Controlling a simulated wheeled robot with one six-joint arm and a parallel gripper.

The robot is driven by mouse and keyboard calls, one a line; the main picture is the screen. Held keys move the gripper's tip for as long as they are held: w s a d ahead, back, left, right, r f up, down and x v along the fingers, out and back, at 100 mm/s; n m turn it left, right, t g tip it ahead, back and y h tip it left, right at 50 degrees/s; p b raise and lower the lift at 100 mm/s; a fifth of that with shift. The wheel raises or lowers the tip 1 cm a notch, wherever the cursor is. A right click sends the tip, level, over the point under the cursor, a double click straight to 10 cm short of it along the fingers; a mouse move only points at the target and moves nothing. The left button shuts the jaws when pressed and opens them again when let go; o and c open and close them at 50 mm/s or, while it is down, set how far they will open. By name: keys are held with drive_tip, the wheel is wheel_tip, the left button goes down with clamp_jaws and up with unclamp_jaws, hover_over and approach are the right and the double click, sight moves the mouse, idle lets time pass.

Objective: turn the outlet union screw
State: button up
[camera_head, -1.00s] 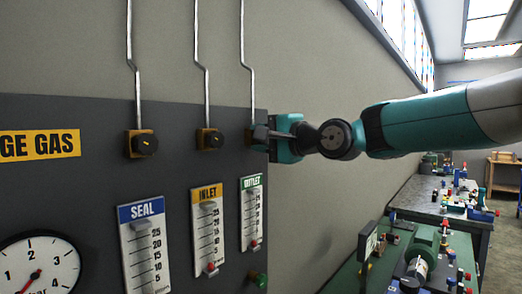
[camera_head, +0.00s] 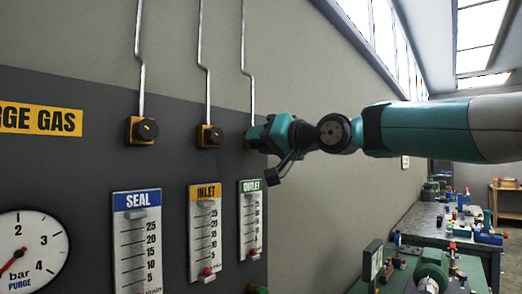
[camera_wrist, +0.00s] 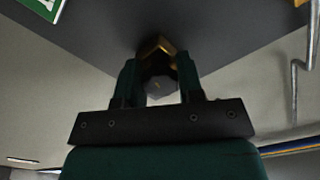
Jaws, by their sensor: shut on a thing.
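The outlet union screw shows in the wrist view (camera_wrist: 160,85) as a dark faceted knob on a brass base (camera_wrist: 153,47). It sits between the two green fingers of my gripper (camera_wrist: 158,82), which are shut on it. In the head view my gripper (camera_head: 262,134) is at the panel's right edge, above the white outlet gauge (camera_head: 250,220) with its green label. There it hides most of the screw; only a sliver of the brass base shows at its left. A thin pipe (camera_head: 243,60) runs down to the screw.
Two similar dark knobs on brass bases, the inlet one (camera_head: 211,136) and the seal one (camera_head: 143,130), are to the left. Below them are the seal gauge (camera_head: 138,245) and inlet gauge (camera_head: 205,232). A workbench (camera_head: 430,225) with loose parts stands at the right.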

drive_tip(key=n+b, duration=0.2)
drive_tip(key=n, duration=0.2)
drive_tip(key=shift+f+n, duration=0.1)
drive_tip(key=shift+n, duration=0.2)
drive_tip(key=n+b, duration=0.2)
drive_tip(key=n, duration=0.1)
drive_tip(key=shift+n, duration=0.3)
drive_tip(key=n+b, duration=0.1)
drive_tip(key=n, duration=0.3)
drive_tip(key=shift+n+b, duration=0.3)
drive_tip(key=shift+b, duration=0.1)
drive_tip(key=n+b, duration=0.1)
drive_tip(key=n, duration=0.2)
drive_tip(key=shift+n, duration=0.3)
drive_tip(key=n+b, duration=0.2)
drive_tip(key=n, duration=0.9)
drive_tip(key=n+b, duration=0.1)
drive_tip(key=n, duration=0.1)
drive_tip(key=shift+r+n, duration=0.25)
drive_tip(key=shift+n, duration=0.05)
drive_tip(key=o, duration=0.9)
drive_tip(key=shift+a+f, duration=0.1)
